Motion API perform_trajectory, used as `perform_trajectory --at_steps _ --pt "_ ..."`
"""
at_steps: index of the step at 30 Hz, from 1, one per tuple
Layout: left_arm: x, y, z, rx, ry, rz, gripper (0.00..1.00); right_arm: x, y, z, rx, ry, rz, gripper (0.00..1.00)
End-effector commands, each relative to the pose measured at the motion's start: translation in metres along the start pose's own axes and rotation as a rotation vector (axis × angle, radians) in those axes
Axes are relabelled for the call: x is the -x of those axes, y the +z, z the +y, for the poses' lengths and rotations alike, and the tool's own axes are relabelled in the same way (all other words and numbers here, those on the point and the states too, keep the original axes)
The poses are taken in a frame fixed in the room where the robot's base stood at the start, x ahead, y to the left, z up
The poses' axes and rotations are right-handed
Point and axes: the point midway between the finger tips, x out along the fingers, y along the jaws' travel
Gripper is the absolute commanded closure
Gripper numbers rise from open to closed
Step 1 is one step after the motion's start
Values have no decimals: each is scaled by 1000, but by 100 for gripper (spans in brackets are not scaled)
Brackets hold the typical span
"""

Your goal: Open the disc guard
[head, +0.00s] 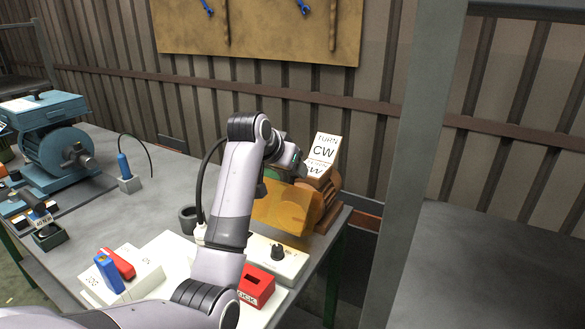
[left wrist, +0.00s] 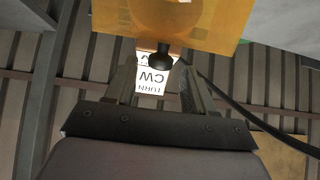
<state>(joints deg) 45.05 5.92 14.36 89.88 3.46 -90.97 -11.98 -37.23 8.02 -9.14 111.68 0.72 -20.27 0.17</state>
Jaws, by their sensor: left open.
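The disc guard (head: 283,207) is an orange, see-through cover on the machine at the table's right end. Its near face also shows at the top of the left wrist view (left wrist: 205,20). A black knob (left wrist: 161,62) stands out from the guard. My left gripper (head: 297,168) is at the upper part of the guard, partly hidden by my own arm. In the left wrist view its two fingers (left wrist: 158,72) are apart, with the knob in line between their tips. I cannot tell if they touch it. My right gripper is not in view.
A white sign reading "TURN CW" (head: 325,149) stands behind the guard. A control box with a black knob (head: 277,251) and a red block (head: 257,286) are in front. A blue machine (head: 55,150) stands at the left. A grey post (head: 415,150) rises at the right.

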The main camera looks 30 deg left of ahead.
Motion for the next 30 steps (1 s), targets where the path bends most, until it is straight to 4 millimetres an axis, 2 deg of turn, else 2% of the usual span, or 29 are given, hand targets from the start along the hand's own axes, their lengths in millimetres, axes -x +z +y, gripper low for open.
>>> perform_trajectory --at_steps 6,14,15,17,18,20,30 --pt "-15 0 0 -1 1 0 46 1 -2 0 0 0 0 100" --pt "-16 -1 0 -1 0 2 46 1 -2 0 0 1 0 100" --pt "-16 -1 0 -1 0 2 50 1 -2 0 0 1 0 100" --pt "-16 -1 0 -1 0 2 69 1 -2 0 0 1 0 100" --pt "-16 -1 0 -1 0 2 82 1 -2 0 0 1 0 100" --pt "-16 -1 0 -1 0 2 100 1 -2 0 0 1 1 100" --pt "-18 -7 1 -3 2 -65 100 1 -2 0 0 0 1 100"
